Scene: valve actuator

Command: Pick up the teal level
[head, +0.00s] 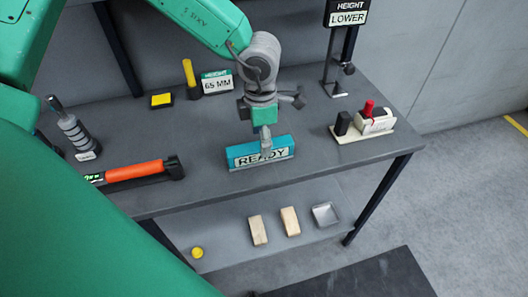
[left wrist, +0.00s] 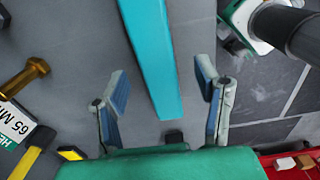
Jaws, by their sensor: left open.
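The teal level (head: 284,143) stands on the bench near its front edge, with a white READY label on its front face. In the left wrist view, the level (left wrist: 152,45) shows as a long teal bar running from the top edge down between the fingers. My left gripper (head: 266,138) is above the middle of the level, pointing down. In the left wrist view, my left gripper (left wrist: 160,88) is open, with one finger on each side of the bar and a gap on both sides. I cannot tell how far the fingertips reach down. My right gripper is not in view.
A red-and-black switch block (head: 372,122) and a HEIGHT LOWER sign stand (head: 335,75) are to the right. An orange-handled tool (head: 135,171) lies left. A 65 MM sign (head: 217,82) stands behind. Wooden blocks (head: 258,230) and a metal tray (head: 326,214) are on the lower shelf.

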